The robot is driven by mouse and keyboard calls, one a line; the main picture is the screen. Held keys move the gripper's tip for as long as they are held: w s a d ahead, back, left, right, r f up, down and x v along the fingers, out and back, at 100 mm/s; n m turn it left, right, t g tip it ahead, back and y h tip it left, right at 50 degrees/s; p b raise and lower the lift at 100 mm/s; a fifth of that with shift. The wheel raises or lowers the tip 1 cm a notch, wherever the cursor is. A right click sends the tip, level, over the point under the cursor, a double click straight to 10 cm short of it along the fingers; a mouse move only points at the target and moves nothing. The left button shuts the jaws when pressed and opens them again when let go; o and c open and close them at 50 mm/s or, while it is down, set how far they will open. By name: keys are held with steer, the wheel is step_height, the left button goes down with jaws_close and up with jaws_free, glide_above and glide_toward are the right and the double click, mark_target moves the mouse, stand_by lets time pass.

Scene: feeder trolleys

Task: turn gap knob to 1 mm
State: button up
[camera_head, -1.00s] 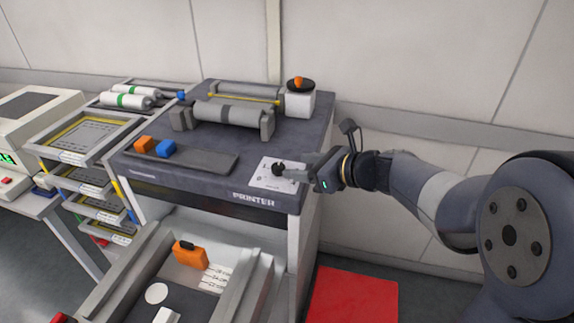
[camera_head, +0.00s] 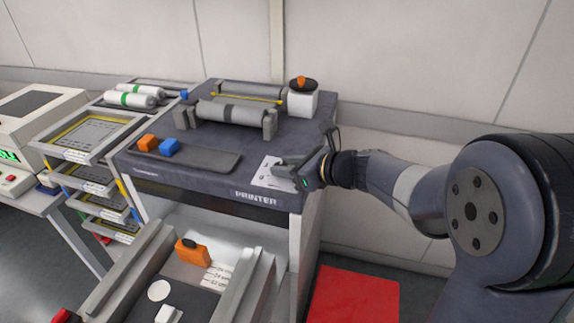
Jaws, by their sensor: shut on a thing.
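The gap knob is a small dark knob on a white dial plate (camera_head: 263,178) at the right front of the grey printer top (camera_head: 225,172). My gripper (camera_head: 283,171) reaches in from the right and is shut on the knob. The fingers cover most of the knob, so its pointer cannot be seen. The marks on the plate are too small to read.
A roller (camera_head: 230,113) and a white box with an orange-topped knob (camera_head: 301,98) stand behind. A red mat (camera_head: 355,297) lies on the floor.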

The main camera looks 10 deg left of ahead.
steer(key=shift+c, duration=1.2)
steer(key=shift+g, duration=0.3)
steer(key=n+g+p, duration=0.2)
steer(key=shift+w+d+r+n+g+y, duration=0.15)
steer(key=shift+w+n+g+y, duration=0.15)
steer(key=shift+n+y, duration=0.1)
steer(key=n+g+p, duration=0.3)
steer(key=g, duration=0.1)
steer(key=shift+w+p, duration=0.25)
steer(key=shift+p, duration=0.1)
steer(key=n+g+p, duration=0.1)
steer(key=n+g, duration=0.1)
steer(key=n+g+h+p, duration=0.1)
steer(key=n+g+p, duration=0.2)
steer(key=n+g, duration=0.1)
steer(key=shift+w, duration=0.35)
steer(key=shift+a+h+p, duration=0.2)
steer(key=shift+h+p, duration=0.1)
steer(key=shift+h, duration=0.1)
steer(key=o, duration=1)
steer(key=shift+c, duration=0.2)
